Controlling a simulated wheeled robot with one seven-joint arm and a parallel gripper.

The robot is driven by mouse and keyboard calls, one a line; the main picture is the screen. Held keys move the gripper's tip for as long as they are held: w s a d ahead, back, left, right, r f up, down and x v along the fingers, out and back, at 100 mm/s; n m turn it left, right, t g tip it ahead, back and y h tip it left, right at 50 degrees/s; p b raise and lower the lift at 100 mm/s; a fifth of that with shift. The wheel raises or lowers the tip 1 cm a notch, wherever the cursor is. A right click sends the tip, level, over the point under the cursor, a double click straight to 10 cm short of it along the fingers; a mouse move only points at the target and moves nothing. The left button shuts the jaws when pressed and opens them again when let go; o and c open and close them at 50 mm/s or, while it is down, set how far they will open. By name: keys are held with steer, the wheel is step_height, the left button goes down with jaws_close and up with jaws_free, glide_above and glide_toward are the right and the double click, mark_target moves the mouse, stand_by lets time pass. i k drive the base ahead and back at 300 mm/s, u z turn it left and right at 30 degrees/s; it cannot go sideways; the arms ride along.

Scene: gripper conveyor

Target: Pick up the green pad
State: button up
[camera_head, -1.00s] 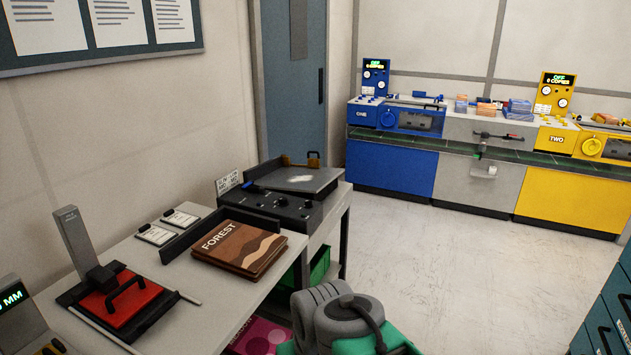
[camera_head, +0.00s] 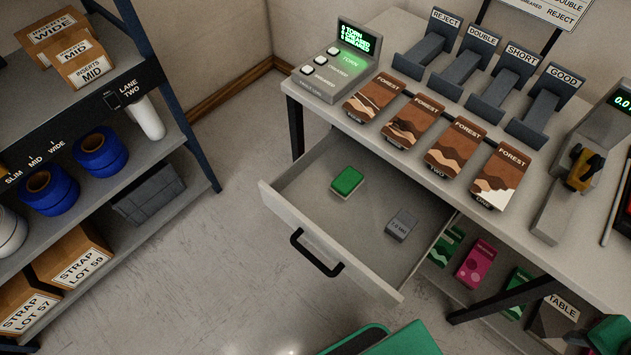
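The green pad (camera_head: 346,181) lies in the open drawer (camera_head: 278,204) under the table, toward the drawer's back left. A grey block (camera_head: 401,224) with small lettering lies in the same drawer, to the right of the pad and apart from it. The drawer is pulled out, with its dark handle (camera_head: 316,254) at the front. My gripper is not in view. A green and dark part at the bottom edge seems to be my own body.
Several FOREST packs (camera_head: 414,121) and a counter box (camera_head: 340,62) stand on the table (camera_head: 550,185) above the drawer. A shelf rack (camera_head: 196,136) with blue rolls and cartons stands at left. Clear floor (camera_head: 210,270) lies between rack and drawer.

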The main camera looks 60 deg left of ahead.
mark_target(348, 180)
steer(key=u, duration=2.2)
steer(key=k, duration=0.65)
steer(key=u, duration=0.9)
steer(key=i, duration=1.55)
steer(key=z, duration=0.7)
